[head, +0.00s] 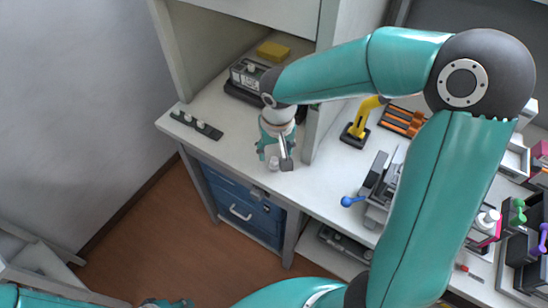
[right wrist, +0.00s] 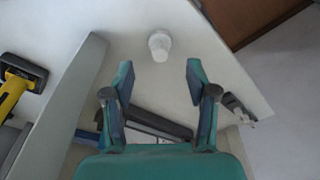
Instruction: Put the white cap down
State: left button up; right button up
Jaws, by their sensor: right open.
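The small white cap (head: 273,163) stands on the pale worktop near its front edge. My right gripper (head: 275,157) is low over the worktop beside it, pointing down. In the right wrist view, the right gripper (right wrist: 159,76) has its two fingers spread apart with nothing between them. The white cap (right wrist: 160,45) shows just past the fingertips, centred on the gap and apart from both fingers. At the bottom edge of the head view only a cut-off teal and grey part of my left arm shows; its fingers cannot be made out.
A dark strip with several small white pieces (head: 196,125) lies left of the gripper. A grey and black cartridge unit (head: 248,77) and a yellow block (head: 272,51) stand behind. An upright panel (head: 318,118) rises close on the right. A yellow-handled tool (head: 361,121) lies beyond it.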

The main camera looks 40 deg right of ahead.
notch_tip(320, 180, up, 6)
jog(key=shift+s+a, duration=0.2)
jog(key=shift+s, duration=0.25)
